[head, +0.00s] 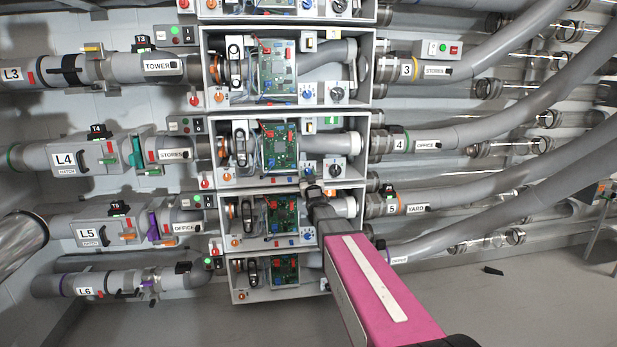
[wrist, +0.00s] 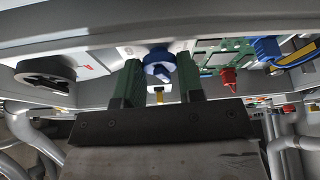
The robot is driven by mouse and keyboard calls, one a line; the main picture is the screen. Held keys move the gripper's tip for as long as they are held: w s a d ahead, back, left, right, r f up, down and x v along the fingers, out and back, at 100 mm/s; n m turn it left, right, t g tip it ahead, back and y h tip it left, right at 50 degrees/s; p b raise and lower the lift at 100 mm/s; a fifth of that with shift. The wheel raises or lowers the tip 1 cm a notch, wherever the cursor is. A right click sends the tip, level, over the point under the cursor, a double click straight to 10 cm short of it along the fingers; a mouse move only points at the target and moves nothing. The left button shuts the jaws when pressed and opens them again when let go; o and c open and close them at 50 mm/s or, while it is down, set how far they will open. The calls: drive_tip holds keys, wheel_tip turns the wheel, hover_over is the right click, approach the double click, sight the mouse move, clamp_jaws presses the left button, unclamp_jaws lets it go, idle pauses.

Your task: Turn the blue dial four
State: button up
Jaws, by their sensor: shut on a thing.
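The blue dial of unit four (head: 308,170) is on the lower front of the box in the row labelled 4, left of a black dial (head: 337,171). My gripper (head: 313,188) reaches up to it from below. In the wrist view the two green fingers of my gripper (wrist: 160,69) stand on either side of the blue dial (wrist: 158,58) and are shut on it. The black dial (wrist: 45,74) shows to the left there. The dial's pointer setting cannot be read.
A green circuit board (head: 279,145) with coloured connectors sits in the same box. Similar boxes with blue dials stand above (head: 308,94) and below (head: 307,235). Grey hoses (head: 480,130) run along the right. Open floor (head: 470,300) lies at the lower right.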

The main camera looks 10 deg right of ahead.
drive_tip(key=shift+m+h, duration=0.4)
drive_tip(key=shift+m, duration=0.1)
drive_tip(key=shift+a+m+g+h, duration=0.15)
drive_tip(key=shift+m+h, duration=0.7)
drive_tip(key=shift+m, duration=0.85)
drive_tip(key=shift+m+g+h, duration=0.2)
drive_tip(key=shift+m+h, duration=0.6)
drive_tip(key=shift+m, duration=0.9)
drive_tip(key=shift+a+m+g+h, duration=0.15)
drive_tip(key=shift+m+h, duration=0.7)
drive_tip(key=shift+m, duration=0.85)
drive_tip(key=shift+d, duration=0.1)
drive_tip(key=o, duration=0.9)
drive_tip(key=shift+o, duration=0.2)
drive_tip(key=v, duration=1.1)
